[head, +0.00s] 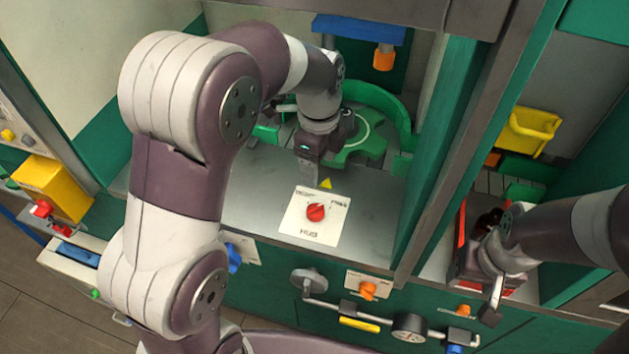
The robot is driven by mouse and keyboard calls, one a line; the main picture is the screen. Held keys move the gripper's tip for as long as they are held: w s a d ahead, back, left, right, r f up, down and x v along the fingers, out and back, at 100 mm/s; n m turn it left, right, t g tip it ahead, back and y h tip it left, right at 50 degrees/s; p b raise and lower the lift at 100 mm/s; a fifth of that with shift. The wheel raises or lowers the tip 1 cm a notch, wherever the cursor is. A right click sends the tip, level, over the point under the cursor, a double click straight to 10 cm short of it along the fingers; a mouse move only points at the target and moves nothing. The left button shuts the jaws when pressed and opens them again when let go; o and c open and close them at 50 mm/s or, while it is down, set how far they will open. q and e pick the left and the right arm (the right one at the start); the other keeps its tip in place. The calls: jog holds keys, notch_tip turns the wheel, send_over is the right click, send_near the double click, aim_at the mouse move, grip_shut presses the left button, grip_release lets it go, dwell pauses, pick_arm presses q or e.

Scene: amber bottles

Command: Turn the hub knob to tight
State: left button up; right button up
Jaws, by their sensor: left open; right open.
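The hub knob (316,211) is a small red knob on a white plate marked HUB (312,231), set on the grey counter edge in the middle of the head view. The plate has small labels at its upper left and upper right, too blurred to read surely. My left gripper (308,184) is open and points down just behind the plate, apart from the knob. Its finger detail is small. My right gripper (477,300) is open at the lower right, by a red-edged bay with a dark amber bottle (488,222) partly hidden by the arm.
A green round fixture (362,140) stands behind my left gripper. A yellow triangle (326,183) marks the counter behind the plate. A green post divides the bays. A yellow bin (530,131) hangs at the right.

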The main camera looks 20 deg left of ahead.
pick_arm(q)
jog(key=m, duration=0.1)
jog(key=m+b, duration=0.1)
jog(key=b, duration=0.4)
send_over(316, 207)
jog(key=f, duration=0.5)
jog(key=shift+s+a, duration=0.1)
jog(key=shift+s, duration=0.1)
jog(key=f+p, duration=0.1)
jog(key=f, duration=0.5)
jog(key=shift+w, duration=0.2)
jog(key=shift+s+f, duration=0.1)
jog(key=shift+f, duration=0.55)
jog(key=c, duration=1)
pick_arm(e)
jog(key=f, duration=0.1)
jog(key=s+f, duration=0.1)
jog(key=f, duration=0.1)
jog(key=shift+s+f, duration=0.15)
